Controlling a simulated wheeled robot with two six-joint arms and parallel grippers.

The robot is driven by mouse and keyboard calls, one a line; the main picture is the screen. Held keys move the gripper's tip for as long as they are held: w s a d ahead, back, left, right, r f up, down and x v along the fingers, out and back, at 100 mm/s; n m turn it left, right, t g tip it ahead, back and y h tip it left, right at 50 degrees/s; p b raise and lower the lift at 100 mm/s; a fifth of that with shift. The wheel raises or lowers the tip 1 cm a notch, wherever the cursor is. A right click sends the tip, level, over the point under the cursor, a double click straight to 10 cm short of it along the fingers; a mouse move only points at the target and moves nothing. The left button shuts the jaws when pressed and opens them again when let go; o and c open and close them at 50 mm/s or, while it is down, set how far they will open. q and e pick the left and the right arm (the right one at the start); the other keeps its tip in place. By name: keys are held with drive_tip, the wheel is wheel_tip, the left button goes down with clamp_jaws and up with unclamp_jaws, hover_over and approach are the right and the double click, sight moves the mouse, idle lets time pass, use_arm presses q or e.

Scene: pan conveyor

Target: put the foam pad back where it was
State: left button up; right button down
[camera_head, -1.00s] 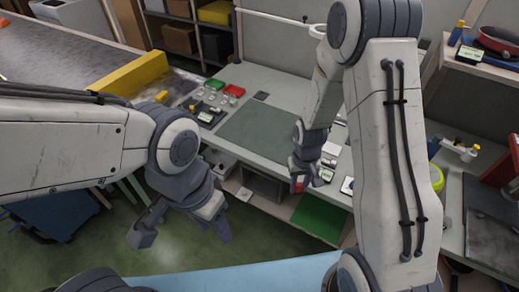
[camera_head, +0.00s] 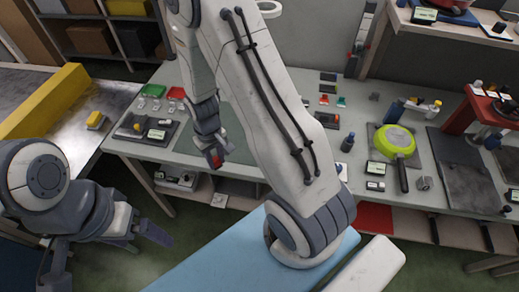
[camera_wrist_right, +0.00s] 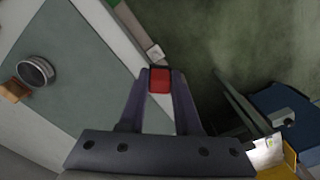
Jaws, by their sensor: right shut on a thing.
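My right gripper (camera_head: 213,155) is shut on a small red block (camera_head: 216,160), which may be the foam pad. In the right wrist view the red block (camera_wrist_right: 160,80) sits between the fingertips of my right gripper (camera_wrist_right: 159,76). It is held over the front edge of the bench, with green floor below. My left gripper (camera_head: 105,248) is at the lower left over the floor, fingers spread, with nothing seen between them. The green mat (camera_head: 240,133) on the bench is partly hidden by my right arm.
A yellow-green pan (camera_head: 396,138) with a black handle lies on the bench at right. A red stand (camera_head: 465,118) is further right. A dark tray (camera_head: 148,132) with small parts is at left. In the right wrist view, a metal cylinder (camera_wrist_right: 35,71) stands on the mat.

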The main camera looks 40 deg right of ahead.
drive_tip(key=s+d+r+n+b, duration=0.2)
drive_tip(key=s+d+n+b, duration=0.3)
drive_tip(key=d, duration=0.7)
drive_tip(key=s+d+r+n+b, duration=0.1)
drive_tip(key=s+d+n+b, duration=0.15)
drive_tip(key=s+d, duration=0.65)
drive_tip(key=w+a+f, duration=0.1)
drive_tip(key=w+f, duration=0.1)
drive_tip(key=w, duration=0.2)
drive_tip(key=w+a+f+p, duration=0.1)
drive_tip(key=w+f, duration=0.1)
drive_tip(key=w, duration=0.2)
drive_tip(key=w+a+f, duration=0.1)
drive_tip(key=w+f, duration=0.1)
drive_tip(key=w, duration=0.2)
drive_tip(key=shift+a+f+p, duration=0.2)
drive_tip(key=shift+a+p, duration=0.1)
drive_tip(key=shift+p, duration=0.05)
wheel_tip(320, 180, down, 4)
drive_tip(key=shift+r+p, duration=0.1)
drive_tip(key=shift+p, duration=0.2)
use_arm(q)
drive_tip(key=f, duration=0.3)
drive_tip(key=w+f, duration=0.1)
drive_tip(key=f, duration=0.1)
drive_tip(key=shift+f, duration=0.2)
use_arm(e)
drive_tip(key=shift+f, duration=0.2)
